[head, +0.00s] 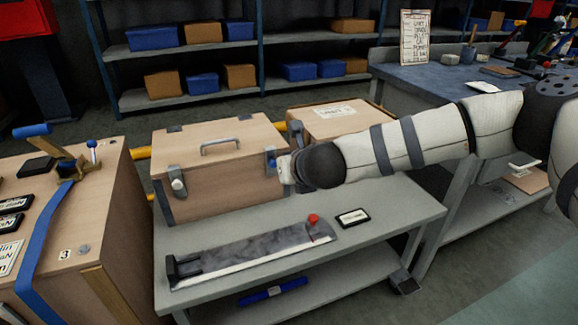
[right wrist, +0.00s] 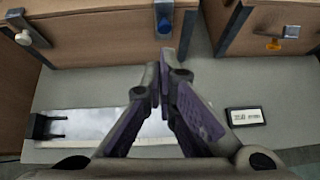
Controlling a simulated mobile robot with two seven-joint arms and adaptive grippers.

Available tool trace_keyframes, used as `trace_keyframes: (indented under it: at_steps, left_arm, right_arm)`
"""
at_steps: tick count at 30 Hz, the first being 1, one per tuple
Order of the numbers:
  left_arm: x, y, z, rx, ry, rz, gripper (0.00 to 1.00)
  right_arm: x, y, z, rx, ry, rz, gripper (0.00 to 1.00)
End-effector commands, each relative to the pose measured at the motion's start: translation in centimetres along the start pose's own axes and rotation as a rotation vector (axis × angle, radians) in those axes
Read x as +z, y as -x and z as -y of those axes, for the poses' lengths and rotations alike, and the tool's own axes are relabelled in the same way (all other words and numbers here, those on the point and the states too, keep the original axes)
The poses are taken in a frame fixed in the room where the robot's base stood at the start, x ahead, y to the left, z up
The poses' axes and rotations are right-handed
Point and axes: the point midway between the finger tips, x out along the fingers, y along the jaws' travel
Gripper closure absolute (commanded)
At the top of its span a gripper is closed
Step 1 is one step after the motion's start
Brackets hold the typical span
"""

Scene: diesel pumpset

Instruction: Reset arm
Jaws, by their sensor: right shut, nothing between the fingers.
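My right arm (head: 390,148) reaches in from the right over the grey bench (head: 385,218). Its gripper is mostly hidden behind its wrist in the head view, near the right front corner of a wooden box (head: 215,170). In the right wrist view the right gripper (right wrist: 167,78) is shut and empty, its fingers pointing toward the box front. A blue latch (right wrist: 164,18) lies just beyond the fingertips; I cannot tell whether they touch. A pale latch (right wrist: 28,30) is at the box's left. My left gripper is not in view.
A second wooden box (head: 330,117) stands behind my right wrist. A metal plate fixture with a red knob (head: 313,218) and a small label (head: 352,217) lie on the bench front. A wooden cabinet with a blue strap (head: 45,235) stands left; a blue-topped workbench (head: 450,82) stands back right.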

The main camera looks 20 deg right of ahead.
Motion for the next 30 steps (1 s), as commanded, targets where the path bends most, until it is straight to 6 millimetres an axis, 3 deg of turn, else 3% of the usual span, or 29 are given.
trace_keyframes:
  at_steps: [4, 17, 20, 23, 26, 27, 30]
  left_arm:
    - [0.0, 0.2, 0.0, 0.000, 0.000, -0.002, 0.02]
    - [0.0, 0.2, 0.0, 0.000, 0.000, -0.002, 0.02]
    - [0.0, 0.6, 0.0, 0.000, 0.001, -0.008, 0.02]
    - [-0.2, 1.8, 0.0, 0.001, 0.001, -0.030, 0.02]
    - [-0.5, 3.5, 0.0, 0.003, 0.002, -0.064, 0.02]
    - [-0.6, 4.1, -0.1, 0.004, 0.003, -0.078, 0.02]
    - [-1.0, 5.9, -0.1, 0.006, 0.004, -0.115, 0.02]
  right_arm:
    - [0.2, 1.1, 0.0, 0.000, 0.000, 0.000, 1.00]
    - [0.1, 1.2, 0.0, 0.000, 0.001, -0.002, 1.00]
    - [-1.5, 1.4, -0.9, 0.017, 0.082, -0.026, 1.00]
    - [-7.3, 2.4, -3.6, 0.092, 0.389, -0.100, 1.00]
    - [-16.2, 5.4, -6.1, 0.240, 0.841, -0.192, 1.00]
    - [-19.8, 7.0, -6.6, 0.313, 1.020, -0.223, 1.00]
    - [-28.0, 12.4, -6.7, 0.535, 1.456, -0.272, 1.00]
